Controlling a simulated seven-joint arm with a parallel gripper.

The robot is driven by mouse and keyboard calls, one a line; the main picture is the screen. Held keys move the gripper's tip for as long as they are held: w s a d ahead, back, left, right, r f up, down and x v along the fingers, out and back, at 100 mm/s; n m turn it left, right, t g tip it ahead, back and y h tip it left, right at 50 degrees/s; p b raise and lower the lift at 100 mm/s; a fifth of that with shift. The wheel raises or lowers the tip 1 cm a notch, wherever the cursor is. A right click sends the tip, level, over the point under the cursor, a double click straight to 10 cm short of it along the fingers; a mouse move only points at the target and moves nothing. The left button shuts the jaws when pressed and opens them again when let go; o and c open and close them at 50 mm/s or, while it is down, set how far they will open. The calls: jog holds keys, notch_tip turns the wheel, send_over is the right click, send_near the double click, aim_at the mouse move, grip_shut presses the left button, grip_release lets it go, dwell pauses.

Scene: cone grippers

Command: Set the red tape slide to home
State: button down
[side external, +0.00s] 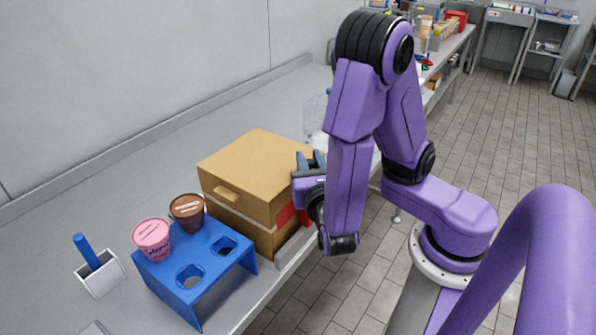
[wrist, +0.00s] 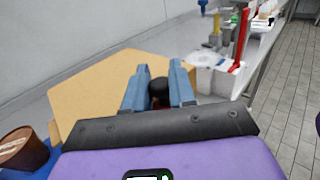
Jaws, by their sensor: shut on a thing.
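My gripper (side external: 310,160) has its blue fingers at the right side of a tan box (side external: 255,165). In the wrist view the fingers (wrist: 158,92) are closed on a round dark knob (wrist: 158,88) with a dark red part below it. A red patch (side external: 286,216) shows on the box's front side, below my gripper. I cannot tell whether the patch and the held piece are one thing. A tall red bar (wrist: 239,42) stands beyond the box in the wrist view. My arm and gripper hide part of the box's right side.
A blue stand (side external: 205,262) holds a pink cup (side external: 152,240) and a brown cup (side external: 187,211), with two empty holes. A white holder (side external: 101,276) with a blue handle (side external: 87,250) stands to its left.

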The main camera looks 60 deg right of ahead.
jog(key=d, duration=0.7)
jog(key=shift+d+r, duration=0.2)
jog(key=shift+d, duration=0.2)
jog(key=c, duration=1.1)
grip_release()
jog(key=shift+o, duration=0.2)
jog(key=shift+f, duration=0.1)
jog(key=v, duration=1.7)
jog(key=shift+a, duration=0.25)
jog(key=shift+s+d+f, duration=0.1)
jog(key=shift+f, duration=0.05)
